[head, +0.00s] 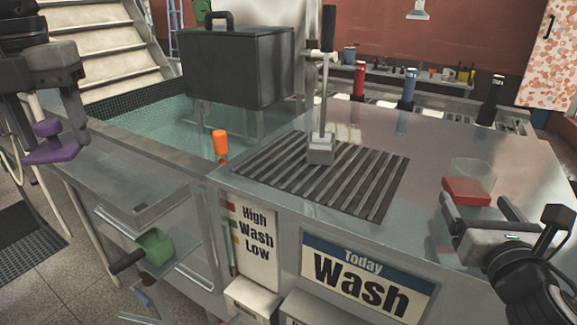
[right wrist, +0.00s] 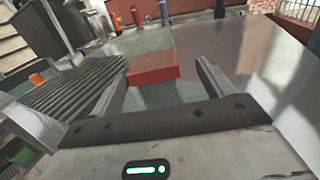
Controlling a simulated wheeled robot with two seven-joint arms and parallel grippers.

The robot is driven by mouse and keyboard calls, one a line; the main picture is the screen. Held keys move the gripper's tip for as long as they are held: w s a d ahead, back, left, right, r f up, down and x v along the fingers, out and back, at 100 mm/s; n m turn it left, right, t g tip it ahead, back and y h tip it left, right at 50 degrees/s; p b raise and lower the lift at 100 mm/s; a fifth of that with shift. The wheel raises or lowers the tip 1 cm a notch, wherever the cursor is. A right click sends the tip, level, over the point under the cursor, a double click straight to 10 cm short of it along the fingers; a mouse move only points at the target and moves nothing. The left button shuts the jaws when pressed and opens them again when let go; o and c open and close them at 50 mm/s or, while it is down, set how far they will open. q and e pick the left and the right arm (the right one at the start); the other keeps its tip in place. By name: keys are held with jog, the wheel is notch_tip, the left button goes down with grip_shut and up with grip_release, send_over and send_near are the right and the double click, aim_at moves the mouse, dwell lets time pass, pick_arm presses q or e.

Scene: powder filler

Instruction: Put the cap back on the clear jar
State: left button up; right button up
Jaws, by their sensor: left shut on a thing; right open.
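My left gripper (head: 48,130) is at the upper left of the head view, shut on a purple knob-shaped piece (head: 52,153) with a wide base. It is held in the air beside the sink; I cannot tell for sure that it is the cap. At the right of the counter stands a clear, see-through jar (head: 474,170) with a red block-like part (head: 467,190) at it. In the right wrist view the red part (right wrist: 153,67) and a see-through part (right wrist: 155,94) lie between the spread fingers. My right gripper (head: 482,207) is open around them, apparently not clamped.
A metal counter (head: 400,245) carries a slotted drain grate (head: 350,180) with an upright lever-like post (head: 325,110). A dark box (head: 238,68) stands over the sink (head: 150,125). An orange item (head: 220,145) stands at the sink edge. Counter around the jar is clear.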

jog(key=shift+w+a+p, duration=0.15)
jog(key=shift+w, duration=1.15)
jog(key=shift+w+a+p, duration=0.1)
jog(key=shift+w+p, duration=0.05)
jog(key=shift+w, duration=1.15)
jog(key=c, duration=1.1)
